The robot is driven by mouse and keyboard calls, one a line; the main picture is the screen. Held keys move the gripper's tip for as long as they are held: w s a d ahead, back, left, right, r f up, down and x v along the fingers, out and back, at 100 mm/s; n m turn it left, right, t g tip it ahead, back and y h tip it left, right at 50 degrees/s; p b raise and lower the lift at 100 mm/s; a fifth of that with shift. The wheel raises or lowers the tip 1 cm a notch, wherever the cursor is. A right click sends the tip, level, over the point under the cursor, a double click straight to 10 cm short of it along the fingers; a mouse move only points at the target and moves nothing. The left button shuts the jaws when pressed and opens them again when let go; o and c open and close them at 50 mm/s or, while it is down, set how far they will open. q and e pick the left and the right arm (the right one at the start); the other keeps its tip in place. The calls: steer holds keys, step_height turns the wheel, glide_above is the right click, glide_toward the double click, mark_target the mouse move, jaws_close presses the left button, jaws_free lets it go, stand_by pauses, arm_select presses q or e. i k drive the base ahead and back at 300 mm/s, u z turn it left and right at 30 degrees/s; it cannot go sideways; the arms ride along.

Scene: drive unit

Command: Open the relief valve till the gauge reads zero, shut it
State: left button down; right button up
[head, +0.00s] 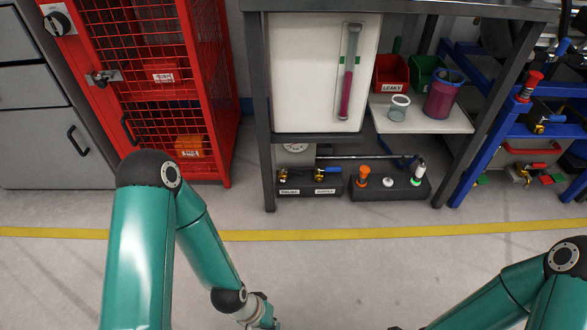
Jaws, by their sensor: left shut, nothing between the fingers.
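The gauge (295,148) has a round pale face below the white panel, which hides its upper part; its needle is too small to read. Under it a dark block holds two small brass valves. The left valve (284,177), above a label that seems to read RELIEF, is the relief valve; its lever position is unclear. The right valve (322,175) has a blue lever and a label like SUPPLY. My left gripper (276,326) is at the bottom edge, mostly cut off, shut and empty, well in front of the valves. My right arm enters at lower right; its gripper is out of frame.
A dark box (390,188) with orange, white and green-ringed knobs stands right of the valves. A table leg (266,150) stands just left of them. A red mesh cabinet (150,90) is further left. The floor in front, crossed by a yellow line (300,236), is clear.

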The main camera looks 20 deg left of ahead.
mark_target(295, 172)
steer(key=u, duration=0.05)
steer(key=i, duration=1)
steer(key=z, duration=0.05)
